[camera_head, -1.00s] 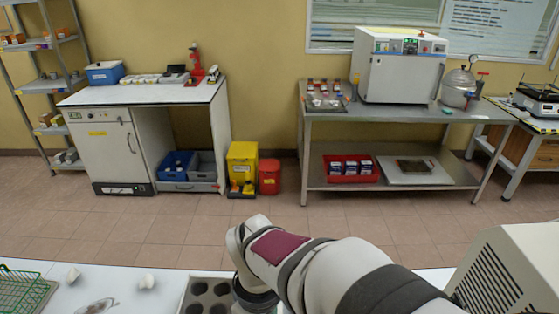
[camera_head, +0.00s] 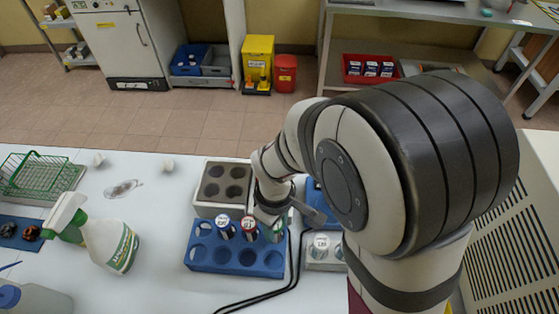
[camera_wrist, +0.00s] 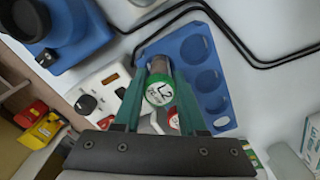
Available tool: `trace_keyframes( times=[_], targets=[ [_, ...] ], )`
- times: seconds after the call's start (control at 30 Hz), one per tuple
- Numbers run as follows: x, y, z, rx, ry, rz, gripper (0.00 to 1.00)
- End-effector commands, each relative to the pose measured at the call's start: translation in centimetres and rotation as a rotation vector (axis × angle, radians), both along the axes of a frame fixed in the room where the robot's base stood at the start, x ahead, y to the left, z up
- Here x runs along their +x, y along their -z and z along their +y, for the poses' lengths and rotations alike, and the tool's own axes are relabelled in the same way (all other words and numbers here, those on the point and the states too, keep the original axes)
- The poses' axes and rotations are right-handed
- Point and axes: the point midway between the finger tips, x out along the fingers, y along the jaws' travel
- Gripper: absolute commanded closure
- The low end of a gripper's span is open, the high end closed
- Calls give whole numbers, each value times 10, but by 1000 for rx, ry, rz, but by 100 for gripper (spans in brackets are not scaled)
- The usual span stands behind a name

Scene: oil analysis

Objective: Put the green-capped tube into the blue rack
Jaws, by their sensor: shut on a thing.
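The blue rack (camera_head: 235,258) lies on the white bench in the head view, with two rows of round holes. A blue-capped tube (camera_head: 225,227) and a red-capped tube (camera_head: 249,226) stand in its back row. My gripper (camera_wrist: 158,82) is shut on the green-capped tube (camera_wrist: 160,93), its cap marked "L2", between green fingers. In the head view the green-capped tube (camera_head: 274,232) is at the right end of the back row, partly hidden by my wrist. Whether its lower end is inside a hole or above it, I cannot tell. Empty holes of the blue rack (camera_wrist: 204,78) show in the wrist view.
A grey block with holes (camera_head: 224,184) stands behind the rack. A white holder with pale-capped items (camera_head: 324,252) is to the right, with black cables (camera_head: 262,296) between. A spray bottle (camera_head: 108,245) and green basket (camera_head: 38,175) are at left.

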Motion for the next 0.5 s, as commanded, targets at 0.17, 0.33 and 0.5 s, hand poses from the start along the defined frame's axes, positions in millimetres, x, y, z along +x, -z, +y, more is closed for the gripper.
trace_keyframes(
  times=[0.17,0.33,0.5],
  targets=[
    [0,0,0,0,0,0,40],
    [0,0,0,0,0,0,24],
    [0,0,0,0,0,0,24]
  ],
)
